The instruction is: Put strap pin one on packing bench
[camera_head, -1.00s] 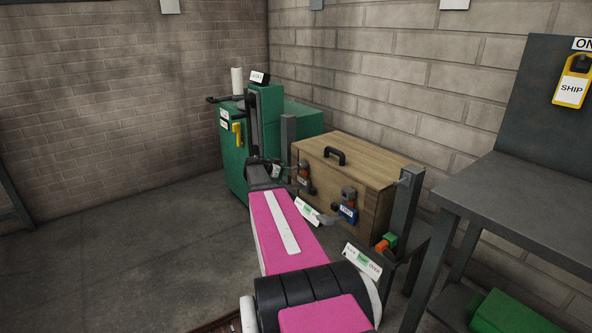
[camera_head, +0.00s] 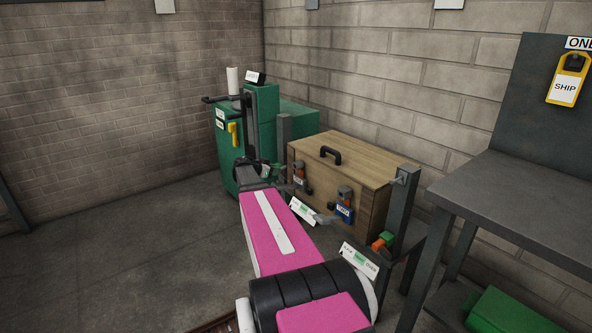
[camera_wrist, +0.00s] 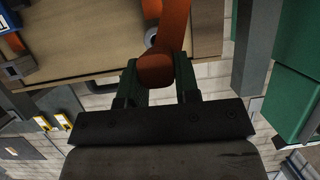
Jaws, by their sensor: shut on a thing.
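In the wrist view an orange rod-like piece (camera_wrist: 168,35), which looks like a strap pin, sits between the green fingers of my gripper (camera_wrist: 160,85). My gripper is shut on it. Its label is not visible, and I cannot tell whether it is still seated in a strap. In the head view my gripper is beside the left front of the wooden box (camera_head: 365,175), small and partly hidden by my pink arm. A second strap pin with a blue tag (camera_head: 344,212) is on the box front. The grey packing bench (camera_head: 530,195) stands at the right, its visible top bare.
Grey posts (camera_head: 402,205) flank the box. A white-and-green sign (camera_head: 360,260) stands low in front. A yellow SHIP tag (camera_head: 566,88) hangs on the bench's back panel. The floor at left is clear.

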